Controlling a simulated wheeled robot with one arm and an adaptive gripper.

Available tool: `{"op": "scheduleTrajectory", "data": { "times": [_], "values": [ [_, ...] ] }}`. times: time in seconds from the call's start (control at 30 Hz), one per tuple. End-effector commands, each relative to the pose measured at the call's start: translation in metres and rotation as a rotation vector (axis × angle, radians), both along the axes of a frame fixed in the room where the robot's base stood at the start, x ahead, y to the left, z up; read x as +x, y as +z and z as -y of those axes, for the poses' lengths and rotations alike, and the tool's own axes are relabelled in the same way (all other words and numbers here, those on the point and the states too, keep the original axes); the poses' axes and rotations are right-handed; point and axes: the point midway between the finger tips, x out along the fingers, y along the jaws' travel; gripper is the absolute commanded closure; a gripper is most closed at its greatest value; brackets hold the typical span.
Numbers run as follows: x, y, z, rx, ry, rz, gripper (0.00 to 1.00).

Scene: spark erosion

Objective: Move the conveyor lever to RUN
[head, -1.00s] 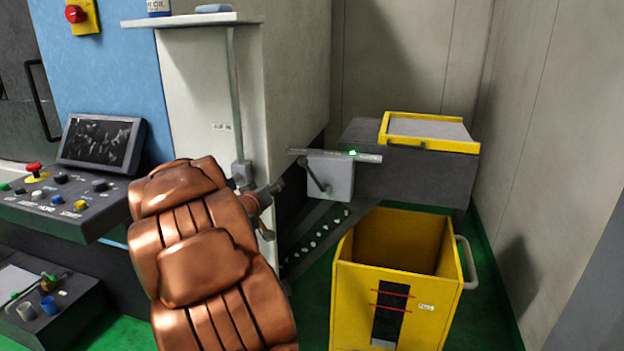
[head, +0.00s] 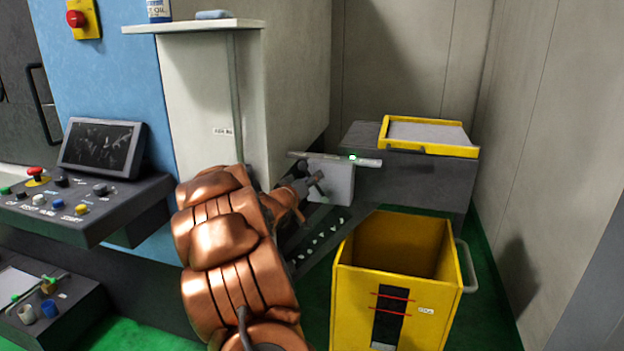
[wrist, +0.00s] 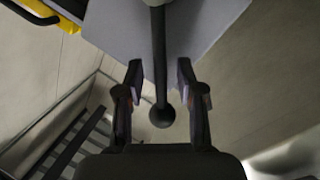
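The conveyor lever (wrist: 160,60) is a dark rod with a round ball knob (wrist: 161,117). In the wrist view it hangs down from the grey lever box between my gripper's fingers. My gripper (wrist: 159,82) is open, with a finger on each side of the rod and visible gaps. In the head view my gripper (head: 312,184) is at the front of the grey lever box (head: 338,182) and mostly hides the lever. RUN lettering is not readable.
A yellow bin (head: 350,290) stands below and right of the lever box. A yellow-rimmed tray (head: 430,150) lies behind it on the grey conveyor. The control panel (head: 80,205) is at left. A pale cabinet (head: 230,90) rises beside my arm.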

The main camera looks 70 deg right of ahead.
Motion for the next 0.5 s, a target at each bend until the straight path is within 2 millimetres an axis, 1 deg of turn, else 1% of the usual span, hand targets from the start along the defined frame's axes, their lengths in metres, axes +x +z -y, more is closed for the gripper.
{"op": "scheduleTrajectory", "data": {
  "times": [0.1, 0.33, 0.37, 0.5],
  "values": [
    [-0.0007, -0.0003, 0.0038, 0.0, 0.0, -0.001, 0.63],
    [-0.0005, -0.001, 0.0042, 0.002, 0.0, -0.001, 0.63],
    [-0.0005, -0.001, 0.0041, 0.002, 0.0, -0.001, 0.64],
    [-0.0004, -0.001, 0.004, 0.002, 0.0, -0.001, 0.78]
  ]
}}
